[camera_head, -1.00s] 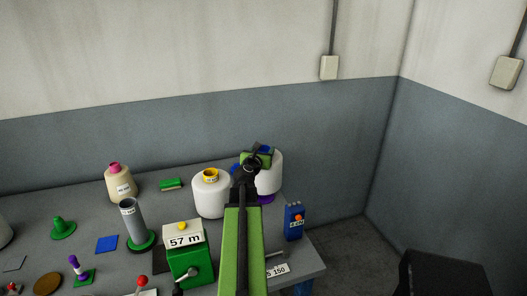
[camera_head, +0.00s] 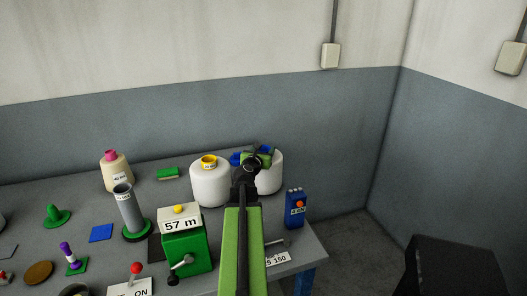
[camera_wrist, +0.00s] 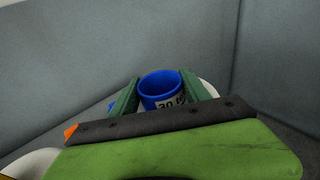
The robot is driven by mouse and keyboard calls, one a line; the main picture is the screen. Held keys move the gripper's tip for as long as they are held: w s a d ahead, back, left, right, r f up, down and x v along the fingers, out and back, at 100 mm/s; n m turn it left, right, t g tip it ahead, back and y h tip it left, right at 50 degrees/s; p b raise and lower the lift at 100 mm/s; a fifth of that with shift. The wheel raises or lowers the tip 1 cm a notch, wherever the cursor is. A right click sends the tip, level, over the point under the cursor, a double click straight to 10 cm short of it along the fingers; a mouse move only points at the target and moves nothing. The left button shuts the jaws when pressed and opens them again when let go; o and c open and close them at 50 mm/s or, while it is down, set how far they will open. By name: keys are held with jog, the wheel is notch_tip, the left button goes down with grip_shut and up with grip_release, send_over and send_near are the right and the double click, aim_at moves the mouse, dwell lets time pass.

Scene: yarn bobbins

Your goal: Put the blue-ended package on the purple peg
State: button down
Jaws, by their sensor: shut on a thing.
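The blue-ended package is a large white bobbin (camera_head: 270,180) at the back right of the table, partly behind my arm. In the wrist view its blue tube end (camera_wrist: 160,90), with a printed label, sits between the two green fingers of my gripper (camera_wrist: 160,92). My gripper (camera_head: 257,158) is shut on this end from above. The package looks upright. The purple peg under it is hidden now; I cannot tell how closely the package's bottom meets the peg's base.
A white package with a yellow end (camera_head: 210,183) stands close left. A blue box (camera_head: 295,208) stands to the right near the table edge. A green counter (camera_head: 186,245) is in front. A blue object (camera_head: 237,157) lies behind my gripper. A small purple-topped piece (camera_head: 66,250) stands far left.

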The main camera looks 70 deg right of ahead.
jog(key=shift+f, duration=0.35)
dwell(0.4)
jog(key=shift+c, duration=2.2)
grip_release()
jog(key=shift+r, duration=0.1)
jog(key=shift+a, duration=0.15)
